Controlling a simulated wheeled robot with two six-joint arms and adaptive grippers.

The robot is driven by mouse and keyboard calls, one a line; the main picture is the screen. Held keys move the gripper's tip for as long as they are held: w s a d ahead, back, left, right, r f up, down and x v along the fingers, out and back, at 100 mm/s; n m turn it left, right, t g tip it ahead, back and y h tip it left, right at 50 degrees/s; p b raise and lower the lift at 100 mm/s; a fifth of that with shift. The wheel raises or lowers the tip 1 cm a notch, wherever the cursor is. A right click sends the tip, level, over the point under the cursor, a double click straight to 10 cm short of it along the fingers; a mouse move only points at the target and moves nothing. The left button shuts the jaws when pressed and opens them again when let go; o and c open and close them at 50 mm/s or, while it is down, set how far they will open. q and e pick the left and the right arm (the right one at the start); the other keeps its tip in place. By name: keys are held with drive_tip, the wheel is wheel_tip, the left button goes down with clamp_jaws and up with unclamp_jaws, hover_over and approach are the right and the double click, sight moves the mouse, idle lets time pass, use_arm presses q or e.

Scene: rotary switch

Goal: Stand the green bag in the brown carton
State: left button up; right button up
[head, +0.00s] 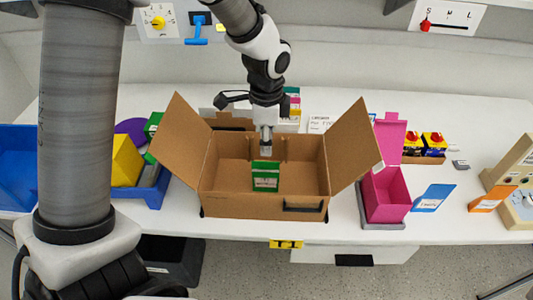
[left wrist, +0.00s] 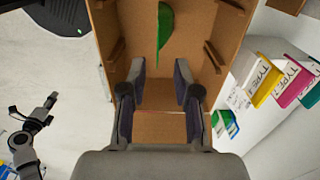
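The brown carton (head: 225,203) stands open on the white table, its side flaps spread outward. The green bag (head: 265,183), with a white label, is inside it and looks upright. In the left wrist view the bag (left wrist: 165,25) shows as a narrow green shape against the carton's (left wrist: 200,30) brown inside. My left gripper (head: 266,152) points down into the carton, just behind the bag in the head view. Its fingers (left wrist: 160,82) are apart with nothing between them, and the bag lies beyond their tips. The bag's lower edge is hard to make out.
A pink box (head: 385,195) stands right of the carton, and a blue bin (head: 150,188) with coloured blocks stands left. Coloured boxes (head: 290,105) are behind the carton. Another arm (left wrist: 30,135) shows small in the left wrist view; its fingers are unclear.

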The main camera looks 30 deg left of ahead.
use_arm(q)
wheel_tip(320, 180, up, 6)
